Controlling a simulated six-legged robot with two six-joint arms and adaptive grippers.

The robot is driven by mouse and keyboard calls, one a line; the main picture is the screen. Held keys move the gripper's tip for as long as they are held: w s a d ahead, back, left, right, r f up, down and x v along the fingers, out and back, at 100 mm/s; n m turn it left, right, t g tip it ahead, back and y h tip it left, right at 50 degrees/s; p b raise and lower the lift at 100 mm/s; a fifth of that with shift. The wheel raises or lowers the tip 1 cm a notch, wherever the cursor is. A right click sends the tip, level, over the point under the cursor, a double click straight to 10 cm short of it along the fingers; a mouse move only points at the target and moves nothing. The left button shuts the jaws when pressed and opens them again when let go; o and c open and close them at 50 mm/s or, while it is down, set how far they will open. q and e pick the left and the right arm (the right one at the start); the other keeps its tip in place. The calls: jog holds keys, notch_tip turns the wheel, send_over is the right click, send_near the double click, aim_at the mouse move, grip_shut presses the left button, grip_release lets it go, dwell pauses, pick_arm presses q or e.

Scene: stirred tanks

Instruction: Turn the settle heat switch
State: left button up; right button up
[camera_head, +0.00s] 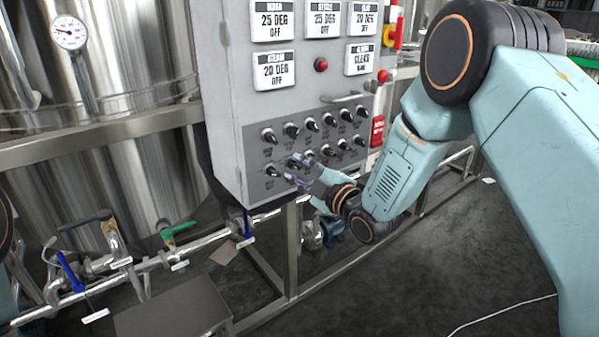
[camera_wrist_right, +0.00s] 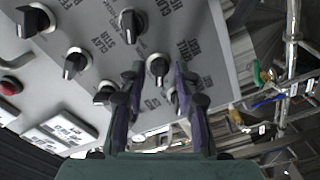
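The grey control panel (camera_head: 262,150) carries two rows of black rotary switches on its lower half. My right gripper (camera_head: 298,170) is at the left part of the lower row. In the right wrist view my right gripper (camera_wrist_right: 158,82) is open, its two dark fingers apart. One black switch (camera_wrist_right: 158,66) shows in the gap between the fingertips; I cannot tell whether they touch it. The lower-left switch (camera_head: 272,171) stays visible beside the gripper. My left gripper is not in view.
Above the switches are white displays (camera_head: 273,69), a red button (camera_head: 321,65) and a metal handle (camera_head: 342,98). Steel tanks (camera_head: 120,60) stand behind at left. Pipes with a blue-handled valve (camera_head: 70,272) and a green-handled valve (camera_head: 180,229) run below. Dark floor lies open at lower right.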

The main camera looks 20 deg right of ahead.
jog(key=shift+w, duration=0.15)
jog(key=shift+c, duration=0.4)
grip_shut()
jog(key=m+p, duration=0.1)
jog(key=m, duration=0.3)
jog(key=shift+m+p, duration=0.3)
jog(key=shift+p, duration=0.05)
jog(key=shift+m+p, duration=0.45)
jog(key=shift+m, duration=1.15)
jog(key=shift+o, duration=0.4)
grip_release()
